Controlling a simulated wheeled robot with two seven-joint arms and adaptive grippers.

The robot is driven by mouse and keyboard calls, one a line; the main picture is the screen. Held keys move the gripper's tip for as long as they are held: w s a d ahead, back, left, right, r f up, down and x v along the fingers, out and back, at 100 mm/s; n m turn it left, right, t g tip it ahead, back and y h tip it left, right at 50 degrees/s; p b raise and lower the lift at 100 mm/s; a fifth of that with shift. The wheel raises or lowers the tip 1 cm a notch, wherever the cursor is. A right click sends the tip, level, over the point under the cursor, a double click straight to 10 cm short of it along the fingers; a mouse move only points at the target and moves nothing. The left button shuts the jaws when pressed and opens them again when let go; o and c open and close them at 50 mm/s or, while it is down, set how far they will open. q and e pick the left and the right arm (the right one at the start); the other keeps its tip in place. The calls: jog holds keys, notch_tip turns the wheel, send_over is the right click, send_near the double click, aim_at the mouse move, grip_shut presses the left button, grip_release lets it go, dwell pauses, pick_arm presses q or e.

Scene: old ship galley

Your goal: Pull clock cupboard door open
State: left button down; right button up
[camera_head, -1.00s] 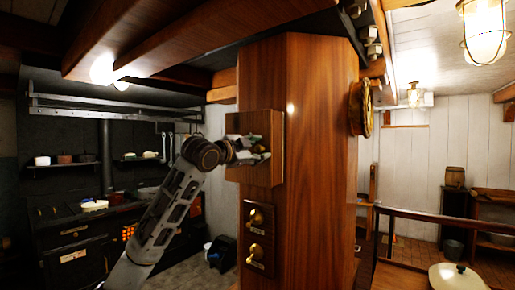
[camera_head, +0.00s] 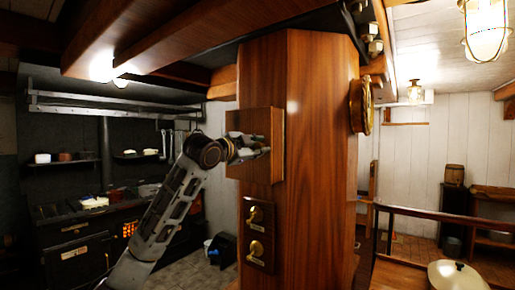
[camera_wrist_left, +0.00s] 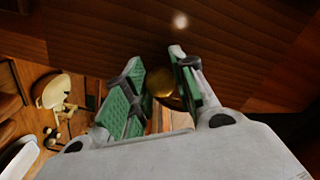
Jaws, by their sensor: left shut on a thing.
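The clock cupboard (camera_head: 264,120) is a small wooden box on the side of the broad varnished wooden column. My left gripper (camera_head: 252,148) is at the cupboard's front, with the arm coming up from below left. In the left wrist view, a round brass knob (camera_wrist_left: 161,82) sits between the green-padded fingers of my left gripper (camera_wrist_left: 160,88), against dark reddish wood. The gripper is shut on the knob. The fingers hide part of the cupboard's front, and I cannot tell whether its door stands ajar. My right gripper is not in view.
A stove counter (camera_head: 75,225) stands at the left. A wooden rail (camera_head: 440,214) and a pot lid (camera_head: 458,276) are at the right.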

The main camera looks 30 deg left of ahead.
pick_arm(q)
jog(key=shift+s+h, duration=0.2)
jog(key=shift+h, duration=0.1)
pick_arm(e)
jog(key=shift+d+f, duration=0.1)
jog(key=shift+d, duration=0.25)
